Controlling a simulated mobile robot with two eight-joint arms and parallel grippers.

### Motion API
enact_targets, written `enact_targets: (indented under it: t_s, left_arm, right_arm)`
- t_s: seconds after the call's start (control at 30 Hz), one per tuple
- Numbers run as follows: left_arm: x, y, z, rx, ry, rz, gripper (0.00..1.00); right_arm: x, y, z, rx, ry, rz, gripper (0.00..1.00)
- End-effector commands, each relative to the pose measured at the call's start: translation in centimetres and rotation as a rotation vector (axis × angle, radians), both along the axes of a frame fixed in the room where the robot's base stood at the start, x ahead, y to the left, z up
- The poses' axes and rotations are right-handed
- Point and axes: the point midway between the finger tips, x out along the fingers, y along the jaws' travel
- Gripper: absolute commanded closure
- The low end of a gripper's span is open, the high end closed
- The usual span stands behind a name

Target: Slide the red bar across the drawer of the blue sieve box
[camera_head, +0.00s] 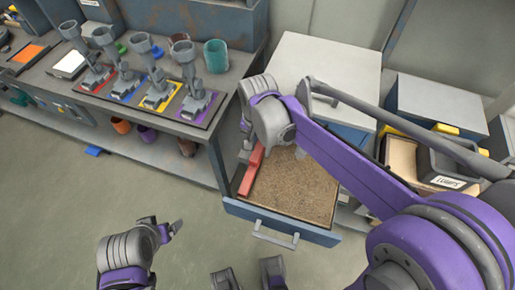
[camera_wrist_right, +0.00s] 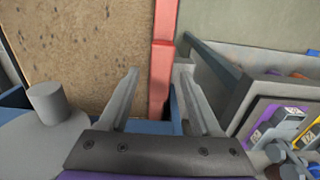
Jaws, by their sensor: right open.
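The blue sieve box (camera_head: 352,138) has a pale top, and its drawer (camera_head: 282,225) is pulled out, holding a brown, grainy bed (camera_head: 295,190). The red bar (camera_head: 251,172) lies along the drawer's left side, lengthwise. My right gripper (camera_head: 246,152) is at the bar's far part, partly hidden by its own wrist. In the right wrist view, its open fingers (camera_wrist_right: 158,72) stand on either side of the red bar (camera_wrist_right: 164,40); I cannot tell whether they touch it. My left gripper (camera_head: 172,230) is low over the floor, away from the drawer; its jaws are unclear.
A grey workbench (camera_head: 180,122) at left bears several grey tools on coloured mats and a teal cup (camera_head: 216,56). Its leg stands close to the drawer's left side. A labelled bin (camera_head: 448,168) stands at right.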

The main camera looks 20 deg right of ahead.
Motion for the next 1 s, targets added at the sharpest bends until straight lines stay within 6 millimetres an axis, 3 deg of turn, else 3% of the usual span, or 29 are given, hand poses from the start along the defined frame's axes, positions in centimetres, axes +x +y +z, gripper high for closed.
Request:
enact_targets:
  t_s: [0.13, 0.4, 0.77, 1.0]
  left_arm:
    - [-0.02, 0.0, -0.13, 0.0, 0.0, 0.0, 0.13]
    - [-0.01, 0.0, -0.12, 0.0, 0.0, 0.0, 0.13]
    - [-0.01, 0.0, -0.12, 0.0, 0.0, 0.0, 0.13]
    - [-0.01, 0.0, -0.12, 0.0, 0.0, 0.0, 0.13]
  right_arm:
    - [0.01, -0.01, -0.95, 0.0, 0.0, 0.0, 0.35]
    - [0.0, 0.0, -1.04, 0.0, 0.0, 0.0, 0.35]
    - [0.0, 0.0, -1.02, 0.0, 0.0, 0.0, 0.98]
    - [0.0, 0.0, -1.01, 0.0, 0.0, 0.0, 1.0]
